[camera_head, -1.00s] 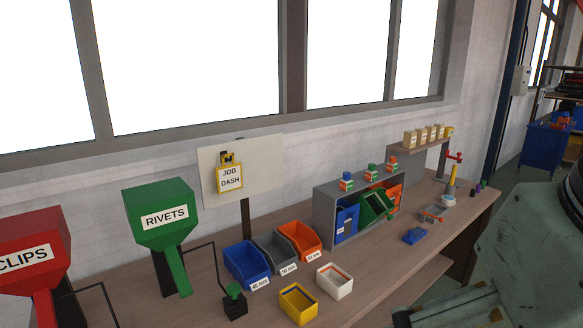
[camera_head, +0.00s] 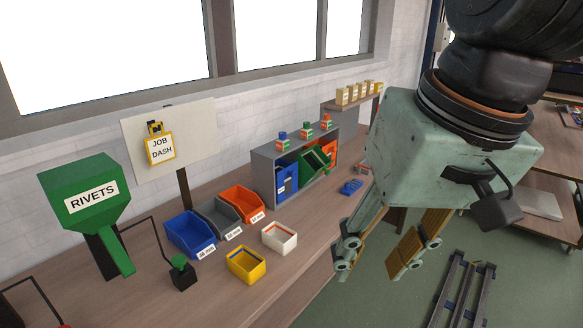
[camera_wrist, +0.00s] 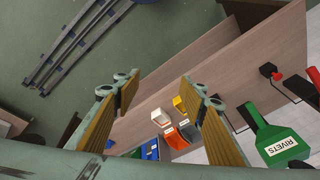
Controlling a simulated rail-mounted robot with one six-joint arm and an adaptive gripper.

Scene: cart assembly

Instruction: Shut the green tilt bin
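The green tilt bin (camera_head: 313,160) sits in a grey cabinet (camera_head: 264,172) on the bench, between a blue bin (camera_head: 287,181) and an orange bin (camera_head: 331,150). It is tipped forward out of the cabinet front, with its open top showing. The blue bin looks upright; the orange one is partly hidden. My gripper (camera_head: 372,262) is open and empty, in front of the bench's front edge and apart from the cabinet. In the wrist view my gripper's (camera_wrist: 162,92) two fingers stand wide apart, with nothing between them.
Blue, grey and orange open bins (camera_head: 241,203), a white box (camera_head: 280,236) and a yellow box (camera_head: 246,264) stand nearer on the bench. A green rivets hopper (camera_head: 92,195) is at left.

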